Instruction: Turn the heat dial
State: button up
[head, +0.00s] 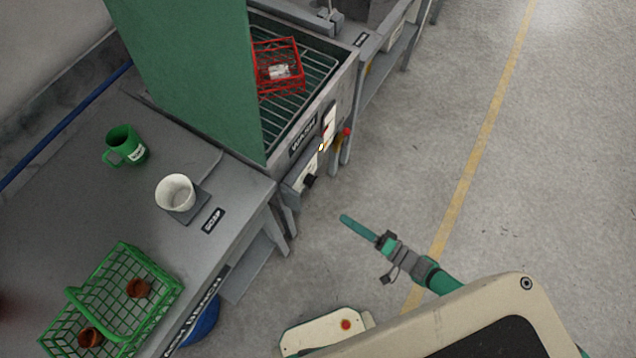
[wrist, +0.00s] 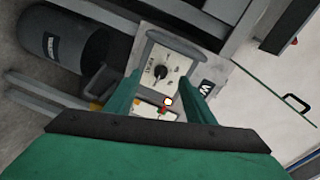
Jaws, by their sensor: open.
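The dial (wrist: 161,71) is a dark knob on a white plate with a small label I cannot read clearly. My gripper (wrist: 160,75) is open, with one green finger on each side of the dial in the wrist picture. In the head view my gripper (head: 345,219) is right of the machine front, apart from the knob. No contact shows.
The machine (head: 340,85) has a green panel (head: 195,75) and a red crate (head: 299,65) on its rack. Left, a bench holds a green mug (head: 124,147), a white cup (head: 175,193) and a green basket (head: 72,318). The floor at right is clear.

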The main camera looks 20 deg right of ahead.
jog(key=m+y, duration=0.2)
send_near(310, 180)
jog(key=s+d+f, duration=0.2)
jog(key=s, duration=0.1)
jog(key=x, duration=1.1)
jog(key=shift+w+d, duration=0.35)
jog(key=shift+r, duration=0.1)
jog(key=c, duration=1)
